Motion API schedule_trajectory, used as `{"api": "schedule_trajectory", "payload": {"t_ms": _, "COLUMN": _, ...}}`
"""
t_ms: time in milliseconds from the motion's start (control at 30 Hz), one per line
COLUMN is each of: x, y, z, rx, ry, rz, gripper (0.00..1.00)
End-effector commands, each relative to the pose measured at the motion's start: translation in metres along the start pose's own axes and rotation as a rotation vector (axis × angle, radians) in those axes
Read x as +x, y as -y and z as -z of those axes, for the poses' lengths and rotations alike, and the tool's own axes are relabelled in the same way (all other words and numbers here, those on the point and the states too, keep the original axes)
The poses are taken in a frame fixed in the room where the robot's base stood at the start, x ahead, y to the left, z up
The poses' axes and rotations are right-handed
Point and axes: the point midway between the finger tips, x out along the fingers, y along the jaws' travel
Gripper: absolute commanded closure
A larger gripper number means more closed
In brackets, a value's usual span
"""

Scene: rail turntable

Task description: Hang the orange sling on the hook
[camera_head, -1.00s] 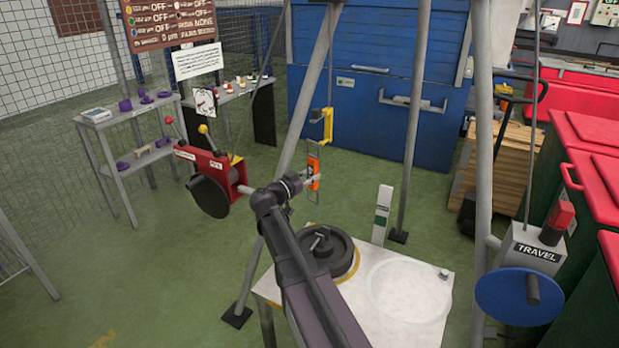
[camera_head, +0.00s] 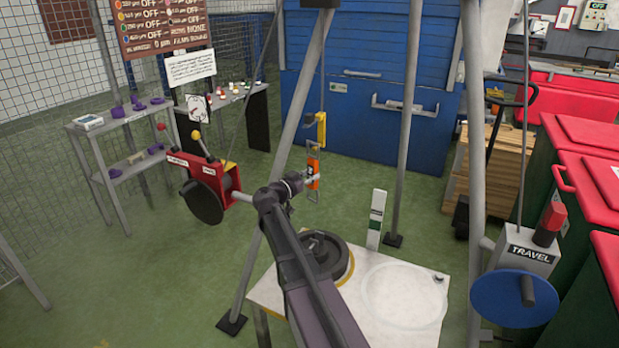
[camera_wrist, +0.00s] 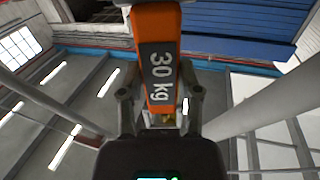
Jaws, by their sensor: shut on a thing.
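The orange sling (camera_head: 313,172) hangs upright in my gripper (camera_head: 308,183), with a pale strip above and below its orange part. In the wrist view the sling (camera_wrist: 156,30) stands large between the two fingers, with a dark "30 kg" label. My gripper (camera_wrist: 159,108) is shut on it. The yellow hook (camera_head: 321,130) hangs from a thin line just above and slightly right of the sling's top in the head view. The sling's top looks close to the hook's lower end; I cannot tell whether they touch or differ in depth.
Grey frame legs (camera_head: 402,120) stand around the hook. Below is a white table (camera_head: 385,325) with a dark round weight (camera_head: 325,258). A red winch box (camera_head: 200,178) is left, a TRAVEL box (camera_head: 527,252) with blue wheel right. A blue cabinet (camera_head: 365,65) stands behind.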

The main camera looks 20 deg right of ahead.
Motion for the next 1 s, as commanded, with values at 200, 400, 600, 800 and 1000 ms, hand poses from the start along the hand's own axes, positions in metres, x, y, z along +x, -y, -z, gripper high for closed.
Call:
{"api": "schedule_trajectory", "payload": {"t_ms": 200, "x": 0.009, "y": 0.004, "z": -0.001, "rx": 0.000, "ry": -0.001, "rz": 0.001, "gripper": 1.00}}
{"api": "schedule_trajectory", "payload": {"t_ms": 400, "x": 0.017, "y": 0.006, "z": -0.001, "rx": 0.000, "ry": -0.001, "rz": 0.001, "gripper": 1.00}}
{"api": "schedule_trajectory", "payload": {"t_ms": 600, "x": 0.025, "y": 0.007, "z": -0.005, "rx": 0.000, "ry": -0.001, "rz": 0.000, "gripper": 1.00}}
{"api": "schedule_trajectory", "payload": {"t_ms": 800, "x": 0.031, "y": 0.009, "z": -0.009, "rx": 0.000, "ry": -0.001, "rz": 0.000, "gripper": 1.00}}
{"api": "schedule_trajectory", "payload": {"t_ms": 1000, "x": 0.033, "y": 0.009, "z": -0.012, "rx": 0.000, "ry": -0.001, "rz": 0.001, "gripper": 1.00}}
